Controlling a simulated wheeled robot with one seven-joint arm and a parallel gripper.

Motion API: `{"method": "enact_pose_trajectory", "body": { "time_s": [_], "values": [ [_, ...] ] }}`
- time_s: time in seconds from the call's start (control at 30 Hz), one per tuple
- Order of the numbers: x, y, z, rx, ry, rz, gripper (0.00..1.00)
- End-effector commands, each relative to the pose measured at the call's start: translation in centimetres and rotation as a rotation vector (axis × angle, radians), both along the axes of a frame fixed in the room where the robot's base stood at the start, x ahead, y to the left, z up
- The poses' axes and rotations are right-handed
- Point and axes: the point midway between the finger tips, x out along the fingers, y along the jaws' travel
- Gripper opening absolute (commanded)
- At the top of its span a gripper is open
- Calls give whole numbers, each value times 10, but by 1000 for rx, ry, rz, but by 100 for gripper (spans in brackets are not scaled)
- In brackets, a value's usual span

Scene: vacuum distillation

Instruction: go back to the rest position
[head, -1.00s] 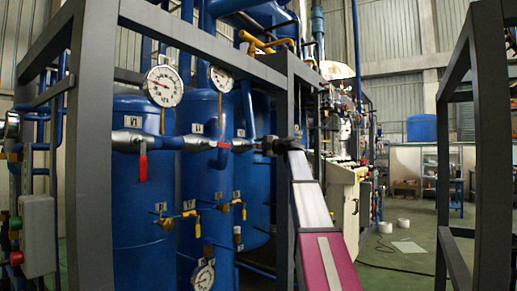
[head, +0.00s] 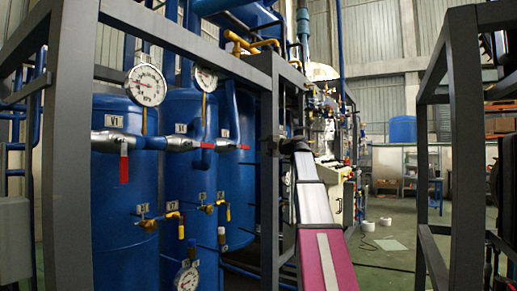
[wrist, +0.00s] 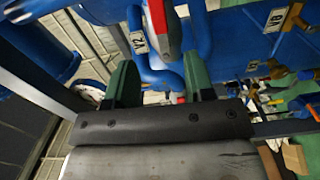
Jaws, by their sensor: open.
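My gripper (wrist: 158,82) is open and empty in the wrist view, its two green fingers apart. A red valve handle (wrist: 157,16) on a grey valve body lies beyond the fingertips, near the top of that view; contact with it is not visible. In the head view my arm reaches up from the lower right, and its dark far end is beside the grey frame post. The fingers cannot be made out there. Red valve handles show on the pipe of the blue vessels, the nearest one (head: 124,168) hanging down.
Blue vessels (head: 125,200) with a round gauge (head: 146,85) stand behind a dark grey frame (head: 70,150) on the left. Another grey frame (head: 466,150) stands on the right. Green floor (head: 385,260) is partly open between them, with small white objects farther back.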

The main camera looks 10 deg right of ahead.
Motion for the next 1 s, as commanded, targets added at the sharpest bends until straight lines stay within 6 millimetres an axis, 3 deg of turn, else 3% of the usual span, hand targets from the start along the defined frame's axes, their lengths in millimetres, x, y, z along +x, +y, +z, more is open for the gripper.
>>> {"method": "enact_pose_trajectory", "body": {
  "time_s": [0.4,0.53,0.67,1.0],
  "values": [
    [0,0,-1,1,2,0,49],
    [3,4,-20,16,50,-3,49],
    [10,14,-75,61,201,-22,49],
    [10,50,-270,221,745,-165,49]
  ]
}}
